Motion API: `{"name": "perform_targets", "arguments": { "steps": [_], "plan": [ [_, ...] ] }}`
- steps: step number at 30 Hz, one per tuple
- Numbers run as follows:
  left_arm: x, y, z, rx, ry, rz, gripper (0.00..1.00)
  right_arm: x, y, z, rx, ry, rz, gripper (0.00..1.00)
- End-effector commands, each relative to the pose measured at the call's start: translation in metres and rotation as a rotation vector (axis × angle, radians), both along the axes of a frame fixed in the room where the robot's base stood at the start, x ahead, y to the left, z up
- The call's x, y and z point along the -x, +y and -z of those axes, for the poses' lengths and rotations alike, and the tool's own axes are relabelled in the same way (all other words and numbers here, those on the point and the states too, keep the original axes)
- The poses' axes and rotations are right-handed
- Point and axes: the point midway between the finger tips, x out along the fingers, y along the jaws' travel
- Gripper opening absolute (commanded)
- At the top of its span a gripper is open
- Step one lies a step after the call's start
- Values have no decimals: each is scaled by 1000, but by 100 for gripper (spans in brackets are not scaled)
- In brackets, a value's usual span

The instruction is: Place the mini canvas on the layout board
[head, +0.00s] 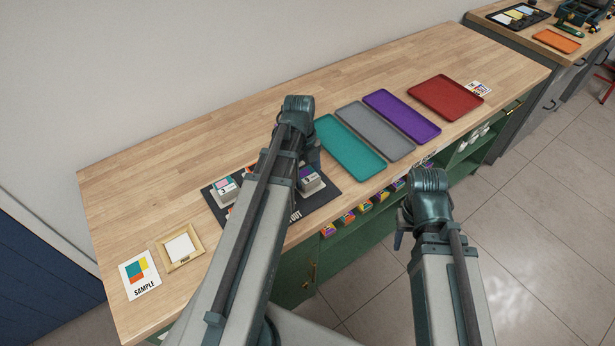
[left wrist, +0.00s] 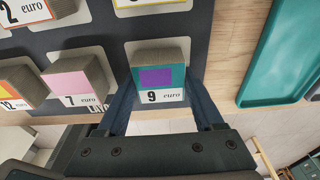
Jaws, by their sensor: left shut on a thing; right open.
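The mini canvas (left wrist: 158,78), teal with a purple rectangle and a "9 euro" label, is between the fingers of my left gripper (left wrist: 165,100). It is over a pale square pad at the near right of the dark layout board (left wrist: 118,118); I cannot tell whether it touches the pad. In the head view the canvas (head: 310,182) shows at the board's right side, below my left gripper (head: 309,165), which is partly hidden. My left arm covers much of the layout board (head: 331,194). My right gripper (head: 399,228) is open, low in front of the counter, partly hidden by its arm.
Other canvases, including a pink one (left wrist: 77,82) labelled 7 euro, stand on the board. Teal (head: 350,148), grey (head: 376,130), purple (head: 402,115) and red (head: 445,97) trays lie to its right. A sample card (head: 139,273) and small tray (head: 167,262) lie left.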

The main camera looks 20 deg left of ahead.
Motion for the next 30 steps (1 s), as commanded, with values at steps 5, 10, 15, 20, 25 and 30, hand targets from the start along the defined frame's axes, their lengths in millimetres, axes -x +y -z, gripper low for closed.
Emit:
{"name": "perform_targets", "arguments": {
  "steps": [5,10,15,20,25,30],
  "plan": [
    [0,0,5,0,0,0,6,0,0,5,0,0,0,50],
    [0,0,3,0,0,0,99,0,0,3,0,0,0,50],
    [0,0,3,0,0,0,99,0,0,3,0,0,0,50],
    [0,0,2,0,0,0,99,0,0,2,0,0,0,50],
    [0,0,-5,0,0,0,99,0,0,-5,0,0,0,50],
    [-1,2,-22,0,0,0,99,0,0,-22,0,0,0,50]
  ]
}}
